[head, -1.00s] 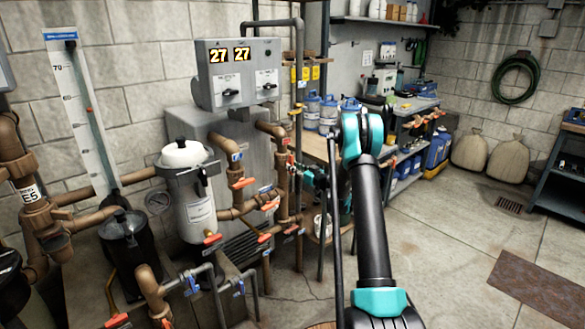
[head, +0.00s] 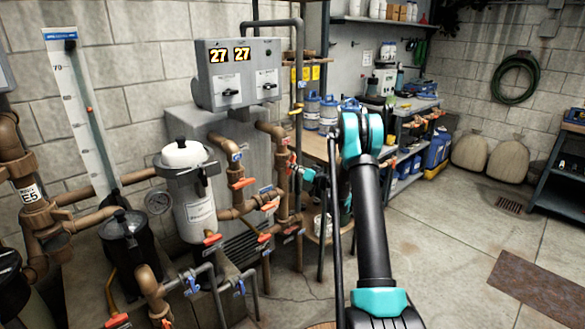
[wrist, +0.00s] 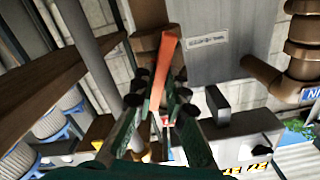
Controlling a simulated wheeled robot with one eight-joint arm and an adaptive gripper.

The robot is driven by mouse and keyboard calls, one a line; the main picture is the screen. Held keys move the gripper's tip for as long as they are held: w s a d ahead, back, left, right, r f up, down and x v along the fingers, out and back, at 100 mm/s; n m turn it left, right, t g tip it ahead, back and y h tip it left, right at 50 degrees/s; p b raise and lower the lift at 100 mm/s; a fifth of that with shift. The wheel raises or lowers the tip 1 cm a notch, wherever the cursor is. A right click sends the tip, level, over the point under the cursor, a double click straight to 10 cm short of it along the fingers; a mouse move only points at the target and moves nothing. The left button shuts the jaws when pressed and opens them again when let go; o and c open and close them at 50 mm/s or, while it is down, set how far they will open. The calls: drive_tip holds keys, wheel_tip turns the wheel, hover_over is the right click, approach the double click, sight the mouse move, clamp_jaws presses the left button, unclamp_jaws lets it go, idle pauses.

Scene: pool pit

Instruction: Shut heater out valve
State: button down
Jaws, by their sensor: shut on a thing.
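An orange valve lever (wrist: 163,70) runs between the two dark green fingers of my gripper (wrist: 158,108) in the wrist view, and the fingers are shut on it. The lever's far end reaches up against a brown pipe fitting. In the head view my gripper (head: 297,170) is small and dark, at the right-hand brown heater pipe (head: 282,200). The lever's lower part is partly hidden by the fingers. No label naming this valve is readable.
The grey heater box (head: 238,72) shows two "27" readings above the pipes. Several other orange-handled valves, such as one on the neighbouring pipe (head: 242,183), sit close by. A white-topped filter (head: 187,165) stands left. Floor (head: 425,250) at right is open.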

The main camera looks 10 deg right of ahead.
drive_tip(key=m, duration=1.3)
drive_tip(key=shift+m, duration=0.3)
drive_tip(key=c, duration=1.4)
unclamp_jaws()
drive_tip(key=shift+c, duration=0.2)
drive_tip(key=v, duration=0.7)
